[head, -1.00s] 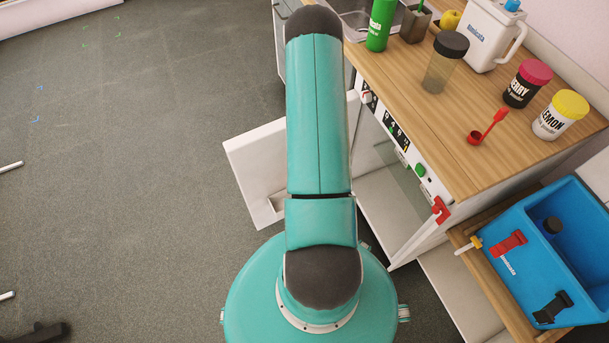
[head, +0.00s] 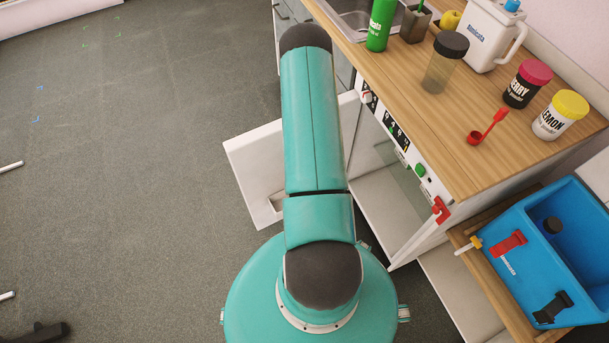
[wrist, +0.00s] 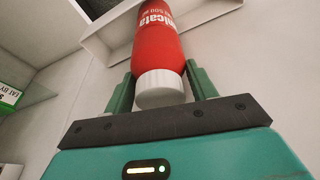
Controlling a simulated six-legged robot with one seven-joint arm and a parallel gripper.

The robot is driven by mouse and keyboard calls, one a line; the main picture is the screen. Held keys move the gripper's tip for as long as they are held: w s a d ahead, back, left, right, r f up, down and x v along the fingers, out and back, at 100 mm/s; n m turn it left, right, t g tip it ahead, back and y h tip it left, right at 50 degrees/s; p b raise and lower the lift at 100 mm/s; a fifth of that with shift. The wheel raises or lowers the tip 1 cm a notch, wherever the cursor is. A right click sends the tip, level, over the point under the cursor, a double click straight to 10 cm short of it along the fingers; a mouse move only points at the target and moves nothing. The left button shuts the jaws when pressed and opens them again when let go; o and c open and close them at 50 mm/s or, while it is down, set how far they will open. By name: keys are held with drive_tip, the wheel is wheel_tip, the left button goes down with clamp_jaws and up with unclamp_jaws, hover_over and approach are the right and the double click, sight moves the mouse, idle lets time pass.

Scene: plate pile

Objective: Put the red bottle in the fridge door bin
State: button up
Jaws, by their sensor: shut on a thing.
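The red bottle (wrist: 158,45) with its white cap (wrist: 160,87) is in my gripper (wrist: 160,72) in the wrist view. The green fingers are shut on it from both sides near the cap, and its far end runs out of the top of the picture. The white fridge door bin (wrist: 105,42) is behind the bottle, its rim crossing the view. I cannot tell whether the bottle is inside the bin or in front of it. In the head view the open fridge door (head: 258,160) shows left of my arm, which hides my gripper and the bottle.
A glass shelf (wrist: 35,92) with a green box (wrist: 10,96) is at the left in the wrist view. The wooden counter (head: 430,110) holds several bottles and jars. A blue crate (head: 500,285) stands at the right. The floor at left is mostly clear.

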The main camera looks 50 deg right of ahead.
drive_tip(key=shift+f, duration=1.6)
drive_tip(key=o, duration=1.7)
drive_tip(key=v, duration=1.2)
drive_tip(key=shift+r, duration=0.2)
